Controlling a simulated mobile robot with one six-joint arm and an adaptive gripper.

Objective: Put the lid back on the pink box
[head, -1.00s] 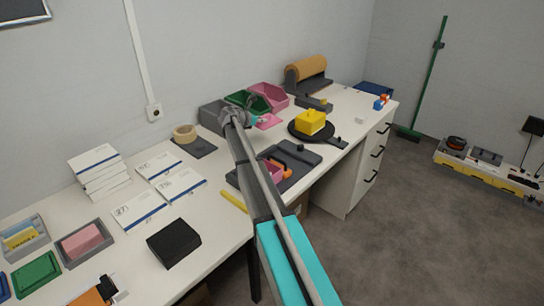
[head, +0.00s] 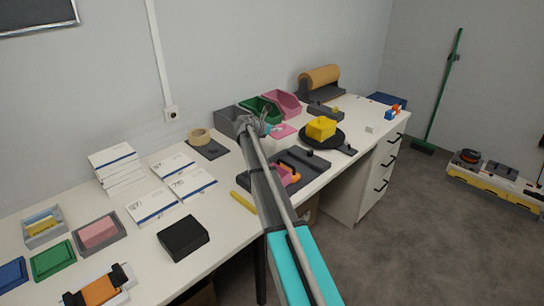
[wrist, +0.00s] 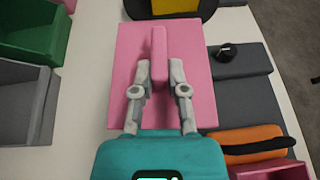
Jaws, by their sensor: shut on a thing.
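The pink lid (wrist: 125,75) is a flat square plate with an upright bar handle. My gripper (wrist: 160,85) is shut on that handle, one finger on each side. In the head view the lid (head: 284,131) shows as a small pink patch beside my gripper (head: 262,124), low over the white table. I cannot tell whether it touches the table. The pink box (head: 284,176) is nearer the camera on a dark tray, partly behind my arm. The box also shows at the bottom right of the wrist view (wrist: 270,172), beside an orange and black object.
Green (wrist: 35,30) and grey (wrist: 25,105) bins stand left of the lid. A yellow block (head: 321,127) sits on a round black plate to the right. The dark tray (head: 318,160) holds the orange object (head: 292,177) near the box. White packets (head: 152,206) lie further left.

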